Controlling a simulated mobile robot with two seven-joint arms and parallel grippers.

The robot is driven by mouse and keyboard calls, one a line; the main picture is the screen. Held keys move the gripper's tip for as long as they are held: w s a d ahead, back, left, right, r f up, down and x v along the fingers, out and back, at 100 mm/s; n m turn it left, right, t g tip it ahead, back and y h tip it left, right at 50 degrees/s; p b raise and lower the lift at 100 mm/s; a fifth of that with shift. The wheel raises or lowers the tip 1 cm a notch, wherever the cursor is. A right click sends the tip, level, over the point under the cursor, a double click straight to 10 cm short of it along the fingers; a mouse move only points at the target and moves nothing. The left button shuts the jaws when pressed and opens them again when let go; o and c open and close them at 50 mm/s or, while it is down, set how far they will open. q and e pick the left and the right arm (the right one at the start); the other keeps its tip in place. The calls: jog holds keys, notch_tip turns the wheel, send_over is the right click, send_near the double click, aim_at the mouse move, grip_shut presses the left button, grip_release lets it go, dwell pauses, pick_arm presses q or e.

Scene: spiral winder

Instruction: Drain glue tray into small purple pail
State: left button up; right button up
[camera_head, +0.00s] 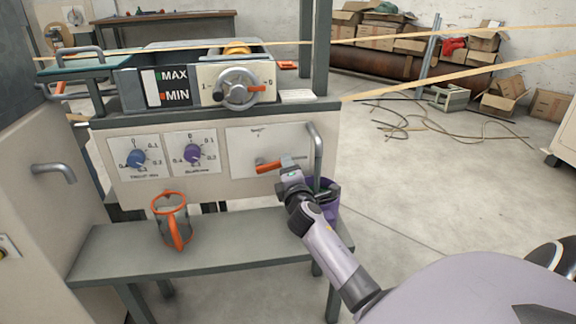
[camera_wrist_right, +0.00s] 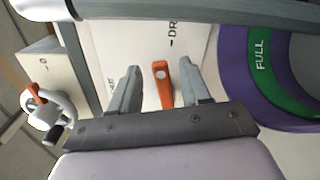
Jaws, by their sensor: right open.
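The glue tray (camera_head: 197,47) sits on top of the machine, with a MAX/MIN level gauge (camera_head: 167,86) on its front. An orange drain lever (camera_head: 268,167) is on the front panel; in the right wrist view the lever (camera_wrist_right: 162,88) lies between my two fingers. My right gripper (camera_head: 285,163) is open around it, and no contact shows. A bent grey drain pipe (camera_head: 317,150) comes down beside it. The small purple pail (camera_head: 330,208) stands below the pipe, partly hidden by my right arm. Its green FULL band (camera_wrist_right: 262,62) shows in the right wrist view. My left gripper is out of view.
A handwheel (camera_head: 239,88) and two dials (camera_head: 137,158) are on the machine front. Yellowish strips (camera_head: 400,88) run out to the right. Open floor lies to the right.

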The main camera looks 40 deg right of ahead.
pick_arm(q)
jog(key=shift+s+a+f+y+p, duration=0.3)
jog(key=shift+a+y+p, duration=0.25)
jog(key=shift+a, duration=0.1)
pick_arm(e)
jog(key=v, duration=0.5)
jog(key=shift+s+a, duration=0.15)
jog(key=shift+s, duration=0.1)
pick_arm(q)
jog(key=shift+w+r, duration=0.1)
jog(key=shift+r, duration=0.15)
